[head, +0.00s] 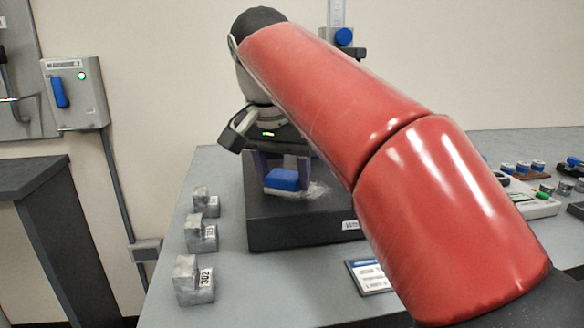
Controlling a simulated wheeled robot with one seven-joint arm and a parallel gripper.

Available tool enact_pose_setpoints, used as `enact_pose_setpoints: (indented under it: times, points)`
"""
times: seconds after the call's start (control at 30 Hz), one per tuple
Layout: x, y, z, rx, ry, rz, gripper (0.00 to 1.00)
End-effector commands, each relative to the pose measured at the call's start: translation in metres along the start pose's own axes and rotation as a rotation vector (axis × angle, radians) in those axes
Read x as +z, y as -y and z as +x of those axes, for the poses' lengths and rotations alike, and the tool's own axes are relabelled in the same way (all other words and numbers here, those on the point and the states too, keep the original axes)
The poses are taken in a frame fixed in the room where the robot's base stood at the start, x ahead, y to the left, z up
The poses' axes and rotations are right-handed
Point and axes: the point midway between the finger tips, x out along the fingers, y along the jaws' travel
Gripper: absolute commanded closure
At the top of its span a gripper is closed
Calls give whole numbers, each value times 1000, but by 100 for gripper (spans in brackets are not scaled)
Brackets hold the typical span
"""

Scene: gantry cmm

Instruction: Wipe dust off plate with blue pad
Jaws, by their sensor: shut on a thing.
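The blue pad (283,180) has a pale underside and sits low over the dark plate (290,232), at its left part. I cannot tell whether it touches the plate. Pale dust (318,190) lies on the plate just right of the pad. My gripper (281,168) points down with its fingers shut on the pad. My red arm hides the right and back parts of the plate.
Several grey metal blocks (194,281) stand in a row left of the plate on the grey table (255,285). A card (369,276) lies in front. Small parts and a control box (528,202) are at the right. A wall switch box (75,92) is at the left.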

Motion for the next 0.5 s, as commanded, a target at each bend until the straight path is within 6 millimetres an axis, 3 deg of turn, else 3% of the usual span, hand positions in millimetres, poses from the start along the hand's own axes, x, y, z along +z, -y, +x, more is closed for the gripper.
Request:
enact_pose_setpoints:
  times: [0.23, 0.5]
  points:
    - [12, 21, -1, 1, 6, -5, 72]
    - [13, 22, -1, 2, 7, -4, 72]
